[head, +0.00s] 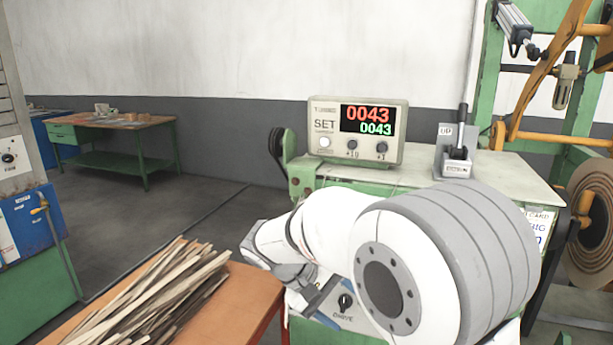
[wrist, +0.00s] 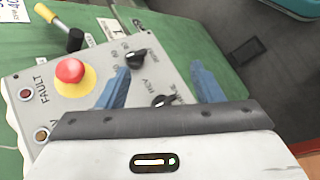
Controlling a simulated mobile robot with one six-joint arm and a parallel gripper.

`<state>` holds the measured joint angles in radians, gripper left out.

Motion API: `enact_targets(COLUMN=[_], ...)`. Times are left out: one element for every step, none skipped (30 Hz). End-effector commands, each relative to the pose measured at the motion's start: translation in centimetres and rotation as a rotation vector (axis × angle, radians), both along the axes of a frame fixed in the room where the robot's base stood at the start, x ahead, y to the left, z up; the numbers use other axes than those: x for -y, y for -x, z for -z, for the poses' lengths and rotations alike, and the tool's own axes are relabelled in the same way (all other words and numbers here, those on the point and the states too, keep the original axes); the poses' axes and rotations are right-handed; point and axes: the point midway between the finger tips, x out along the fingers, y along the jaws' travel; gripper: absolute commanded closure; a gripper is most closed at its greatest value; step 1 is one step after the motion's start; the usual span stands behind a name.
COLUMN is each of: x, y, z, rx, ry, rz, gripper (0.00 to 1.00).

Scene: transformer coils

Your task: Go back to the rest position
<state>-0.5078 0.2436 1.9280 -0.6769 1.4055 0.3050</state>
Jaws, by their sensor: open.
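In the head view my gripper (head: 323,303) is low, in front of the green machine and beside a black knob (head: 345,301) marked DRIVE. My white and grey arm hides much of the panel there.
The counter box (head: 358,130) on the machine top reads 0043 twice. A lever box (head: 457,150) stands right of it. A wooden table (head: 245,300) with a pile of strips (head: 160,300) is at lower left. A green workbench (head: 115,130) stands behind. Floor between is clear.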

Motion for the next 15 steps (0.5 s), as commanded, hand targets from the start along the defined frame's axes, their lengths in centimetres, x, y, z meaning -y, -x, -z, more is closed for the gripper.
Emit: enact_targets(x=[1.9,2.7,3.6,4.3,4.9,5.6,6.0,6.5,6.9,7.3,7.5,7.8,7.9,8.1,8.2], y=[1.6,2.5,3.6,4.5,5.4,6.7,7.5,8.4,9.6,10.4,11.2,12.2,12.9,13.5,14.3], z=[-0.8,-0.9,-1.1,-1.2,-1.3,-1.5,-1.5,-1.6,-1.7,-1.7,-1.7,-1.7,-1.7,-1.7,-1.7], rx=[0.002,0.001,0.005,0.009,0.018,0.030,0.043,0.055,0.078,0.096,0.115,0.143,0.165,0.186,0.216], ry=[-0.073,-0.116,-0.172,-0.214,-0.256,-0.313,-0.354,-0.394,-0.447,-0.485,-0.523,-0.570,-0.602,-0.633,-0.669], rz=[0.041,0.059,0.084,0.102,0.121,0.144,0.162,0.179,0.202,0.219,0.236,0.257,0.271,0.284,0.301], gripper=[0.40,0.40,0.40,0.40,0.40,0.40,0.40,0.40,0.40,0.40,0.40,0.40,0.40,0.40,0.40])
